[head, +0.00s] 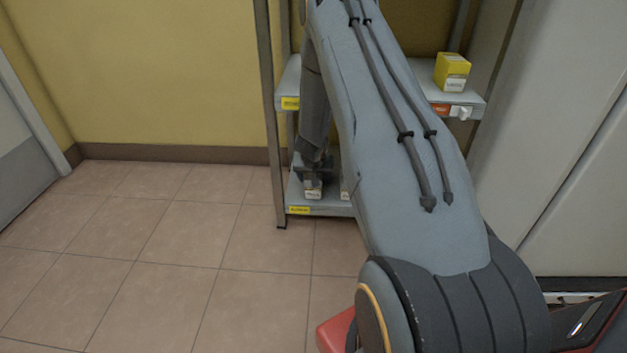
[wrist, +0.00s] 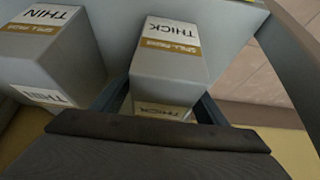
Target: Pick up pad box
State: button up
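A white box marked THICK with a tan band (wrist: 168,58) fills the middle of the wrist view, its print upside down. The same box shows in the head view (head: 313,194) at the left end of the low shelf, below my gripper (head: 312,172). In the wrist view my gripper's fingers (wrist: 160,105) are apart, one on each side of the THICK box's near end, with what look like narrow gaps. A matching box marked THIN (wrist: 62,50) stands beside it on the left; its head-view counterpart (head: 344,190) is mostly hidden by my arm.
The boxes stand on the low shelf (head: 325,208) of a metal rack. The upper shelf (head: 470,98) holds a yellow box (head: 452,72) and has a small white item at its front edge. Tall pale doors stand at the right. The tiled floor (head: 150,240) at left is clear.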

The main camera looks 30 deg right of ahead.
jog(key=c, duration=1.1)
jog(key=shift+c, duration=0.2)
jog(key=shift+r, duration=0.2)
